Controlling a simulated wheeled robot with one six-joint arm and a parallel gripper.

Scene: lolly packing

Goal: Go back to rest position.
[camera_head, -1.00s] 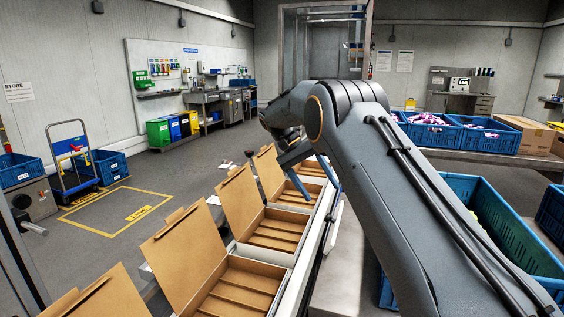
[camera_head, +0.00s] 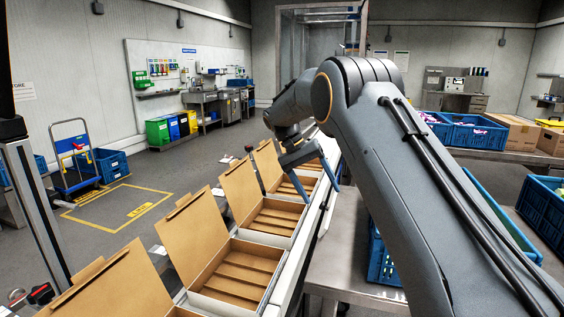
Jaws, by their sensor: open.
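My gripper (camera_head: 319,189) is at the end of my grey arm, which reaches in from the right side of the picture. Its two blue fingers are spread apart with nothing between them. It hangs above the row of boxes, near the right edge of the box line. The open cardboard boxes (camera_head: 236,274) stand in a row with their lids up to the left. The boxes I can see into look empty. Another open box (camera_head: 270,216) lies just left of and below my gripper.
A blue crate (camera_head: 384,262) stands on a metal table (camera_head: 350,275) at the right, partly hidden by my arm. Further blue crates (camera_head: 478,135) and cardboard cartons (camera_head: 512,133) are on a bench behind. A trolley (camera_head: 72,165) stands on the left floor, which is mostly clear.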

